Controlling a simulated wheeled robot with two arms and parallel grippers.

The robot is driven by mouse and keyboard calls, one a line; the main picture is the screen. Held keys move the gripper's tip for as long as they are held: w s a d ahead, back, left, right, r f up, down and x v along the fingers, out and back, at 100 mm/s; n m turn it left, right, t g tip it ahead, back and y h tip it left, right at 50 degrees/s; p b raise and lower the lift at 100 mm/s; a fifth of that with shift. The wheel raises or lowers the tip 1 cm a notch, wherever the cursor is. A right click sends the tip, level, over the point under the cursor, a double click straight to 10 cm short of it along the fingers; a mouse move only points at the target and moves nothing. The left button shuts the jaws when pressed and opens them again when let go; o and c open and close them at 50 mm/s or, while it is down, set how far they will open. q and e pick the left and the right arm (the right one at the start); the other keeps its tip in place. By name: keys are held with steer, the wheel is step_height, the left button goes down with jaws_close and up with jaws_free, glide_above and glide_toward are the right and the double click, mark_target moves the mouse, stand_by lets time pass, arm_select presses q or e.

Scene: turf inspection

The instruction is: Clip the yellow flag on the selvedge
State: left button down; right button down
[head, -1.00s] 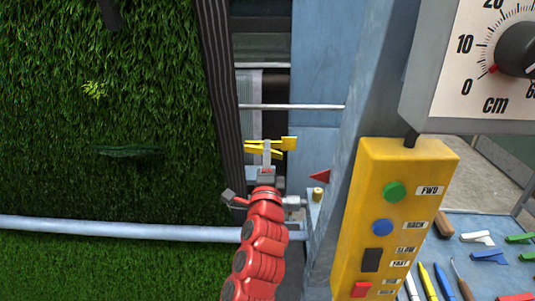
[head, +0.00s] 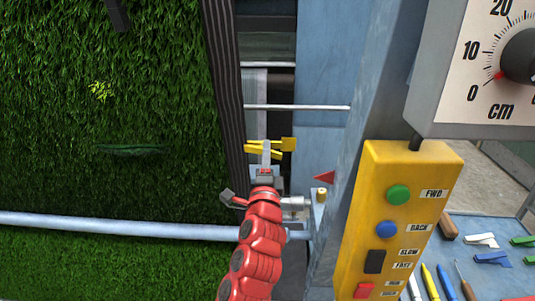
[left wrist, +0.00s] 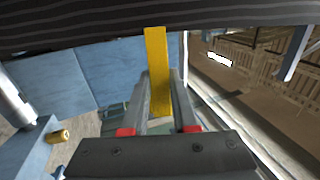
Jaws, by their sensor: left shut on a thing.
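The yellow flag (head: 288,144) is a clip with two prongs and a small square tab. My left gripper (head: 266,152) is shut on it, and its prongs point left toward the selvedge (head: 222,80), the dark ribbed strip along the turf's right edge. In the head view the prongs end a little right of the strip. In the left wrist view the yellow flag (left wrist: 157,75) stands between the fingers (left wrist: 160,105), its far end near the dark strip (left wrist: 230,14). I cannot tell whether they touch. My right gripper does not show.
Green turf (head: 100,110) hangs at the left, with a pale rail (head: 120,227) across it. A yellow control box (head: 400,215) and a cm dial (head: 485,65) stand at the right. A table (head: 485,228) holds coloured clips and pens.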

mark_target(255, 151)
arm_select(q)
steer(key=shift+a, duration=0.35)
steer(key=shift+a+p, duration=0.35)
steer(key=shift+a, duration=0.35)
stand_by(0.6)
steer(key=shift+a+p, duration=0.3)
steer(key=shift+a, duration=0.05)
steer(key=shift+a, duration=0.1)
stand_by(0.8)
steer(key=c, duration=1)
jaws_free()
steer(key=o, duration=0.4)
steer(key=shift+s, duration=0.1)
